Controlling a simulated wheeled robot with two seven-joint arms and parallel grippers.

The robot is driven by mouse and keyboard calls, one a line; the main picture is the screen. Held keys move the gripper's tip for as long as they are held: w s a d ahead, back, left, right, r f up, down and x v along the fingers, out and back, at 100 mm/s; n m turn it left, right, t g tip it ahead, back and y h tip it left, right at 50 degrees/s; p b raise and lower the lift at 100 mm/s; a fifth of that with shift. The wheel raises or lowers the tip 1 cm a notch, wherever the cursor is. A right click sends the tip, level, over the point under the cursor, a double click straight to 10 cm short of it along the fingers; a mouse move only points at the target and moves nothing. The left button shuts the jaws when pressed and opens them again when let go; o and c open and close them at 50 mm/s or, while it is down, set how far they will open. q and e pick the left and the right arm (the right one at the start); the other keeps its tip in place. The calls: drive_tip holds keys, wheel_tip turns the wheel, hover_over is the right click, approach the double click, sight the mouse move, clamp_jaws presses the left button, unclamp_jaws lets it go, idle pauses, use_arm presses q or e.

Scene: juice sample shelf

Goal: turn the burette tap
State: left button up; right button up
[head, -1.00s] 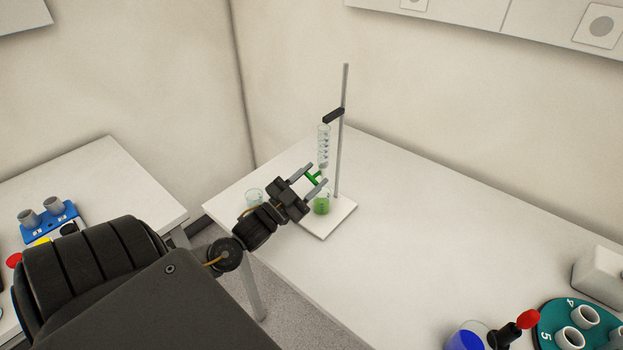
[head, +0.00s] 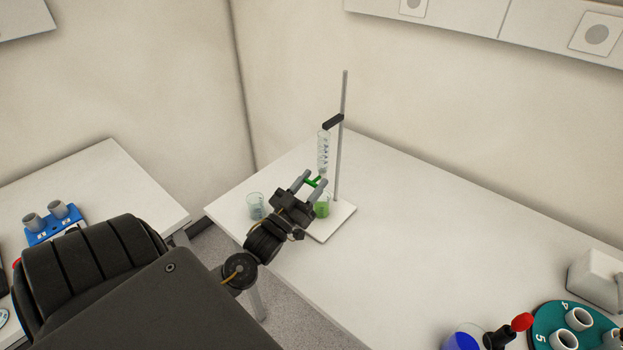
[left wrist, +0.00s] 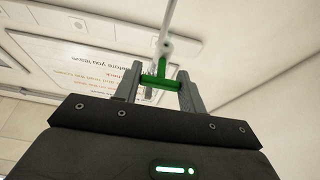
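The burette (head: 323,150) is a clear marked tube held upright by a black clamp (head: 333,121) on a thin grey rod. Its green tap (head: 313,182) is near its lower end and also shows in the left wrist view (left wrist: 160,82). My left gripper (head: 314,184) has one finger at each end of the green handle, seemingly touching both. In the left wrist view the handle lies crosswise between the fingers (left wrist: 159,90). A beaker with green liquid (head: 322,208) stands below the burette, partly hidden by my gripper. My right gripper is not in view.
The stand's white base (head: 335,220) is on a white table. A clear beaker (head: 256,205) stands left of my gripper. A blue-liquid vessel (head: 463,338) and teal rack (head: 563,330) are at the lower right. The middle of the table is clear.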

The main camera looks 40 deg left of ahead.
use_arm(q)
drive_tip(key=o, duration=0.4)
drive_tip(key=shift+s+f, duration=0.15)
drive_tip(key=b+v, duration=0.1)
drive_tip(key=v, duration=0.1)
drive_tip(key=b+v, duration=0.1)
drive_tip(key=v, duration=0.1)
drive_tip(key=shift+f, duration=0.35)
drive_tip(key=b, duration=0.4)
approach(312, 185)
drive_tip(key=shift+s+r, duration=0.8)
drive_tip(key=shift+s, duration=2.65)
drive_tip(key=shift+a, duration=0.2)
